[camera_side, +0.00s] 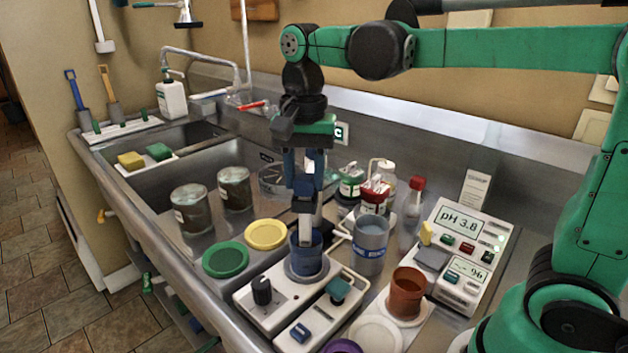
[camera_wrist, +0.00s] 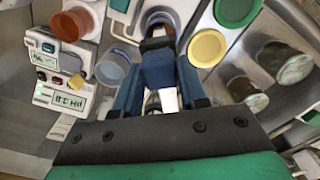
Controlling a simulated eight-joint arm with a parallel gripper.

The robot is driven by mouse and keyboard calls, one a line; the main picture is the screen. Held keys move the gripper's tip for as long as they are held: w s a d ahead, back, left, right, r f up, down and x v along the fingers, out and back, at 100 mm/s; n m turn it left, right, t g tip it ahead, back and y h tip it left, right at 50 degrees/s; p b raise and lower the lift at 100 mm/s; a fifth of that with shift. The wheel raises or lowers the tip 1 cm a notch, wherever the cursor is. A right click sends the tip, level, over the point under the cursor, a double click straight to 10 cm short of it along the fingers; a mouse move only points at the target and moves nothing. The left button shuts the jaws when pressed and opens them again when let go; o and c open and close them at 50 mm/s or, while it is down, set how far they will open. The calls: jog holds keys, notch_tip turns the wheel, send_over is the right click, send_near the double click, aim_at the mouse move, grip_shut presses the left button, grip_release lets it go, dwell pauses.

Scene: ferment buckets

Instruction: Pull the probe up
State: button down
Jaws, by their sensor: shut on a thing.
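My gripper (camera_side: 305,195) points straight down over the blue bucket (camera_side: 307,262) on the white stirrer base. Its blue fingers are shut on the probe (camera_side: 305,232), whose pale shaft stands upright below the fingers. The lower end of the probe is inside the blue bucket, and its tip is hidden by the bucket wall. In the wrist view my gripper (camera_wrist: 160,75) reaches toward the bucket.
Green (camera_side: 226,259) and yellow (camera_side: 266,234) lids lie left of the bucket. A grey jug (camera_side: 370,245) stands close on the right, with a brown cup (camera_side: 406,293) and a pH meter (camera_side: 458,222) reading 3.8 beyond. Two jars (camera_side: 190,208) stand farther left.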

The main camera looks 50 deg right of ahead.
jog(key=shift+r, duration=2.95)
jog(key=shift+c, duration=2.4)
grip_release()
jog(key=shift+r, duration=2.8)
